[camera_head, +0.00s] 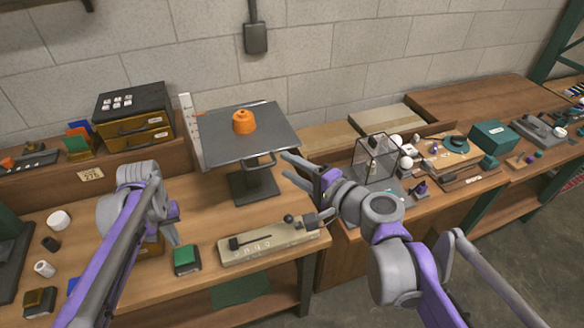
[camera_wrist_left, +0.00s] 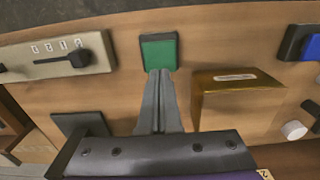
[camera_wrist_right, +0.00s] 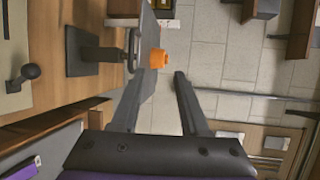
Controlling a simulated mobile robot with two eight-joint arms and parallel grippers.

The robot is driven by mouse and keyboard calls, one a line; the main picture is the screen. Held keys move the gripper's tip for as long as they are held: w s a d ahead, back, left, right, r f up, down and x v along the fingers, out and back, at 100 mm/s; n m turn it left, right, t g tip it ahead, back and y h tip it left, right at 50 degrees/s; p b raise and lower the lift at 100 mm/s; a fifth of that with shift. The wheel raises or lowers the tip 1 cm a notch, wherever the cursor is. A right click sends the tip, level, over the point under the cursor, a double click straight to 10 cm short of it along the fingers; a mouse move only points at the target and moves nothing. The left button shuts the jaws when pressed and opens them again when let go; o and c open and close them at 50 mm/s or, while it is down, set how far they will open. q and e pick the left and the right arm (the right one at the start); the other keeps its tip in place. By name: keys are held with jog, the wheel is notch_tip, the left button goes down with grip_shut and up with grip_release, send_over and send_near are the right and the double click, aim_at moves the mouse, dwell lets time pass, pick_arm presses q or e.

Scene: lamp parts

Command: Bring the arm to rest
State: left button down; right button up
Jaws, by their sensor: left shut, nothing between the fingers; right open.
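My left gripper (camera_head: 174,238) hangs low over the left bench, its fingers pointing down. In the left wrist view its closed, empty fingers (camera_wrist_left: 160,74) lie in line with a green-topped block (camera_wrist_left: 158,52); I cannot tell whether they touch it. That block (camera_head: 187,259) stands just right of the gripper in the head view. My right gripper (camera_head: 284,163) is open and empty, in the air right of the dark stand (camera_head: 215,150). In the right wrist view its parted fingers (camera_wrist_right: 163,74) have nothing between them. An orange part (camera_head: 243,121) sits on the stand's plate.
A beige panel with a lever (camera_head: 268,243) lies on the front of the bench. A drawer box (camera_head: 133,115) stands at the back left. A clear box (camera_head: 375,158) and small parts are under and beyond my right arm. A brass box (camera_wrist_left: 238,98) is beside the left fingers.

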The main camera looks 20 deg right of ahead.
jog(key=shift+s, duration=0.1)
jog(key=s+a+f+n+g, duration=0.4)
jog(key=s+f+n, duration=0.1)
jog(key=f, duration=0.2)
pick_arm(q)
jog(key=s+a+t, duration=0.2)
jog(key=s, duration=0.9)
jog(key=s+a+t, duration=0.3)
jog(key=s, duration=0.8)
jog(key=shift+s+f+t, duration=0.2)
jog(key=shift+f+t, duration=0.1)
jog(key=shift+f, duration=0.05)
pick_arm(e)
jog(key=s+d+f+n+g+h, duration=0.2)
jog(key=s+f+n+h, duration=0.1)
jog(key=s+f, duration=0.3)
jog(key=s+d+f+n+g+h, duration=0.2)
jog(key=s+f+n+g+h, duration=0.1)
jog(key=s+f+n, duration=0.3)
jog(key=shift+s+d+f, duration=0.15)
jog(key=shift+s+f, duration=0.05)
jog(key=shift+f, duration=0.25)
jog(key=shift+c, duration=0.2)
